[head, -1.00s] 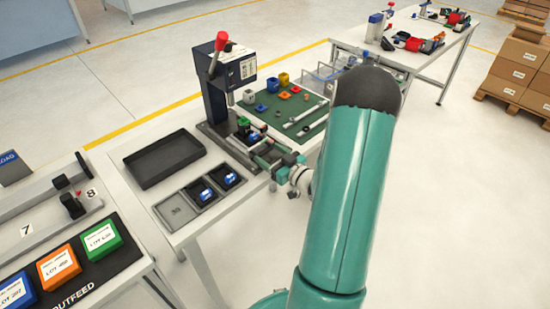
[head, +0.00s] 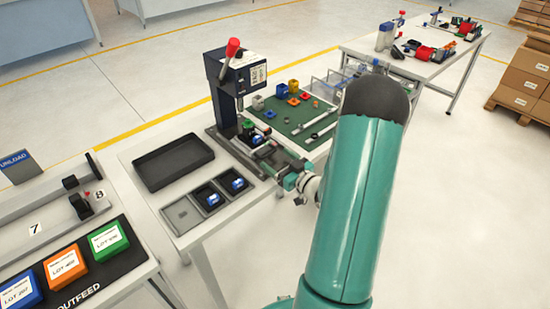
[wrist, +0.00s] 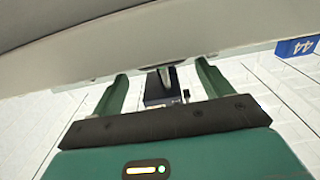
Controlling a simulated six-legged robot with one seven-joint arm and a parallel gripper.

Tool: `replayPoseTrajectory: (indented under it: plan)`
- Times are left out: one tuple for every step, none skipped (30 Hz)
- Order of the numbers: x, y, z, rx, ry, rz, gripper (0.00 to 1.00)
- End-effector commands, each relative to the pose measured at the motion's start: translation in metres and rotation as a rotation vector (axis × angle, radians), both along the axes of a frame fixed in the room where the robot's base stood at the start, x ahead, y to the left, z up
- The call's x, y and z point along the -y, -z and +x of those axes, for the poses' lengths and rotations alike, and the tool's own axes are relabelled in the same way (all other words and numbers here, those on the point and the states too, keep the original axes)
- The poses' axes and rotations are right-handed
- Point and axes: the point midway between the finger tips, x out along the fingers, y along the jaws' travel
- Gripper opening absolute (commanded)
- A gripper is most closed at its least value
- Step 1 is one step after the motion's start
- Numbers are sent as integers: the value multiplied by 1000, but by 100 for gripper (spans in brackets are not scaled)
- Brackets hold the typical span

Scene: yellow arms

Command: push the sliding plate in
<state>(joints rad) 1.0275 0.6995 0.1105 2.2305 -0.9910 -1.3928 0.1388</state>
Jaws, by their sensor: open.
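A bench press (head: 238,80) with a red-knobbed lever stands on the white bench in the head view. The sliding plate (head: 262,150) appears to lie at its base, carrying a small dark fixture with green and blue parts (head: 251,137). My gripper (head: 280,168) is at the bench's near edge, close to the front end of the slide. The small picture does not show whether it touches the plate. In the wrist view, its two green fingers (wrist: 163,88) are spread apart. A dark block with a metal pin (wrist: 157,88) shows between them, beyond the tips.
A dark tray (head: 172,160) and small bins (head: 209,197) with blue parts lie left of my gripper. A green mat (head: 300,118) with loose parts lies behind the slide. A large pale surface (wrist: 160,35) fills the top of the wrist view.

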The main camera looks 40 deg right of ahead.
Motion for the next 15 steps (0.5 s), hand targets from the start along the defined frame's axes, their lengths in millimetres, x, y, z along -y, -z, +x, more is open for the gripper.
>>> replayPoseTrajectory:
  plan:
    - [2, 0, -11, -3, 4, 0, 78]
    - [2, 1, -18, -3, 5, 1, 78]
    - [2, 0, -27, -2, 5, 1, 78]
    - [2, 0, -33, -3, 5, 1, 78]
    - [2, 0, -40, -2, 6, 1, 78]
    - [3, 0, -49, -2, 5, 0, 78]
    - [3, 0, -56, -2, 6, 0, 78]
    - [3, 0, -63, -2, 6, 0, 78]
    - [4, 0, -72, -2, 6, -1, 78]
    - [4, 0, -78, -2, 6, -1, 78]
    - [4, 0, -84, -2, 6, -1, 78]
    - [3, 0, -91, -1, 6, 0, 78]
    - [4, 0, -96, -1, 5, -1, 78]
    - [4, 0, -100, -2, 6, -1, 78]
    - [4, 0, -105, -1, 5, -1, 78]
